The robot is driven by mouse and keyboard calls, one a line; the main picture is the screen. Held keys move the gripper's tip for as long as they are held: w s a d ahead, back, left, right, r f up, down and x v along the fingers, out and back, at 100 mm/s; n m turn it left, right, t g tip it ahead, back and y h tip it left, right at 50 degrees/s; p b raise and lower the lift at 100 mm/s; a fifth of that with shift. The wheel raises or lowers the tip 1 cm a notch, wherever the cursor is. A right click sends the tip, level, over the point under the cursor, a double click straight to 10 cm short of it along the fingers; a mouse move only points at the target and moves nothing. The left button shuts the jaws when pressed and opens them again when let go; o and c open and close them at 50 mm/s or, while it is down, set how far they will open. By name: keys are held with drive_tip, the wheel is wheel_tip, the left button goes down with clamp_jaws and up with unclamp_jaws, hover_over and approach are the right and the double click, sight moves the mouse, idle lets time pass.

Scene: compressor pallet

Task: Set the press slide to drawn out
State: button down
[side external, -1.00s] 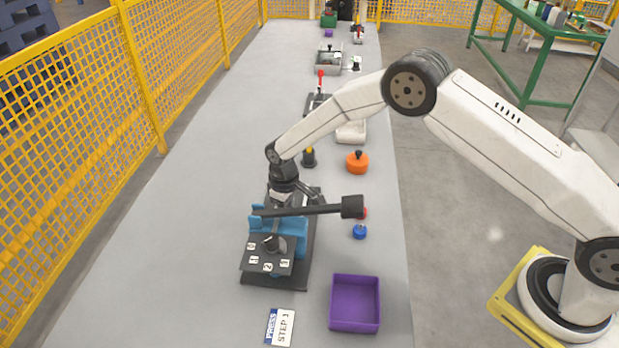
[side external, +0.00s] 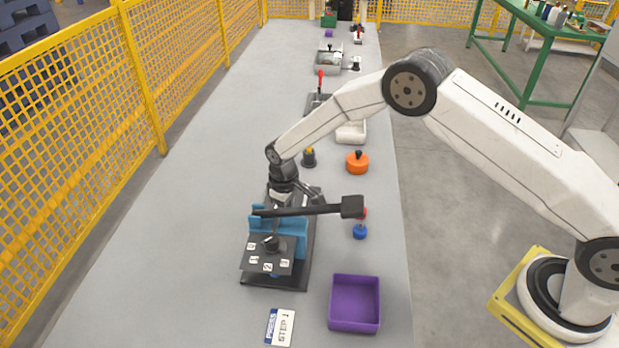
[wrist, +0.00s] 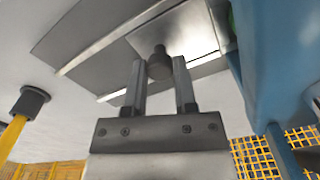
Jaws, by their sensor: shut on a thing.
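The press has a blue frame (side external: 291,227) on a dark base plate (side external: 303,265), with a long black lever reaching right. My gripper (side external: 284,198) is low behind the blue frame in the side view, where its fingertips are mostly hidden. In the wrist view my gripper (wrist: 160,85) has its two fingers on either side of a dark round knob (wrist: 160,60), shut on it. The knob stands on the grey slide plate (wrist: 183,35), which lies between pale rails. The blue frame (wrist: 270,60) is close at the right there. How far the slide is drawn out is hard to tell.
A dial panel (side external: 266,261) fronts the press. A purple bin (side external: 354,329), a blue knob (side external: 360,232) and an orange round part (side external: 357,162) lie to the right. A black part with yellow top (side external: 309,157) stands behind. The bench's left side is clear.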

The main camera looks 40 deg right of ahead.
drive_tip(key=shift+w+d+r, duration=0.1)
drive_tip(key=shift+w+d, duration=3.65)
drive_tip(key=c, duration=0.6)
unclamp_jaws()
drive_tip(key=shift+w+d, duration=0.1)
drive_tip(key=shift+o, duration=1)
wheel_tip(320, 180, up, 8)
